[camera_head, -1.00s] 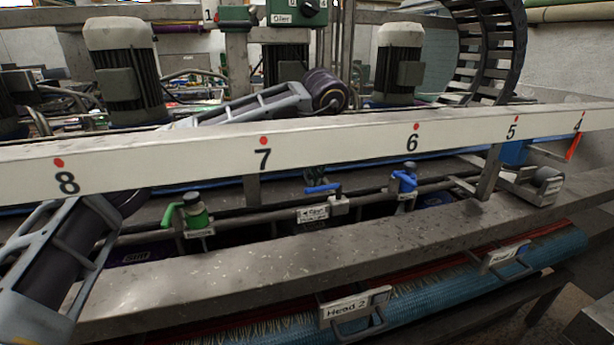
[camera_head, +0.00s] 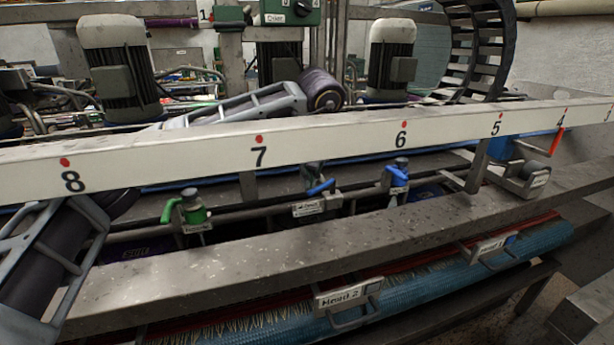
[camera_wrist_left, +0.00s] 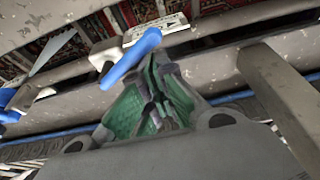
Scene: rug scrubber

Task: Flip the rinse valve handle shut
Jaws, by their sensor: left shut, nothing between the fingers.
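The middle valve has a blue lever handle (camera_head: 321,188), tilted up to the right, on a grey pipe behind the white numbered beam. Its label cannot be read for certain. My left gripper (camera_head: 313,172) is partly hidden just behind this handle, below the beam. In the left wrist view the gripper (camera_wrist_left: 155,95) has its green-padded fingers shut and empty. There the blue handle (camera_wrist_left: 130,58) slants across close to the fingertips; whether they touch cannot be told.
A green valve (camera_head: 187,207) stands left on the same pipe and another blue valve (camera_head: 397,176) stands right. The white numbered beam (camera_head: 330,143) crosses in front.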

